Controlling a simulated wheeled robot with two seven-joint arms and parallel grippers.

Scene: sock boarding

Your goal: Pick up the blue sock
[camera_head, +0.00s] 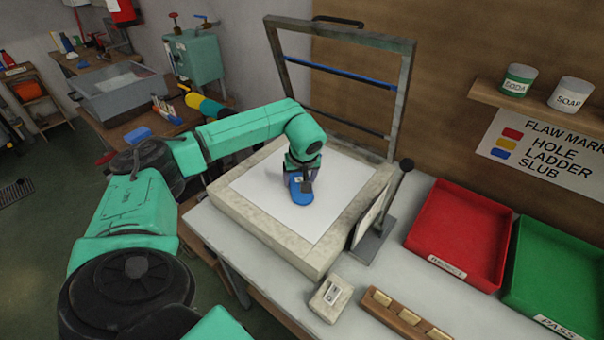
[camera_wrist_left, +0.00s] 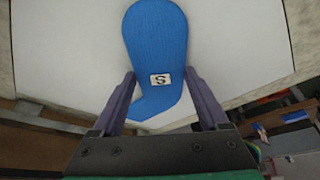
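The blue sock (camera_head: 299,192) lies flat on the white top of the boarding box. In the left wrist view the blue sock (camera_wrist_left: 155,45) fills the upper middle and carries a small white label with an "S". My left gripper (camera_head: 303,182) is over the sock, pointing down. In the left wrist view the fingers of my left gripper (camera_wrist_left: 160,82) are apart, one on each side of the sock near the label. Whether they touch the sock I cannot tell. My right gripper is not in view.
The box's stone-like rim (camera_head: 230,214) surrounds the white surface, with a raised metal frame (camera_head: 402,90) behind. A small upright stand (camera_head: 370,238) is at its right. A red tray (camera_head: 462,232) and green tray (camera_head: 555,270) lie further right. A wooden block holder (camera_head: 405,318) sits in front.

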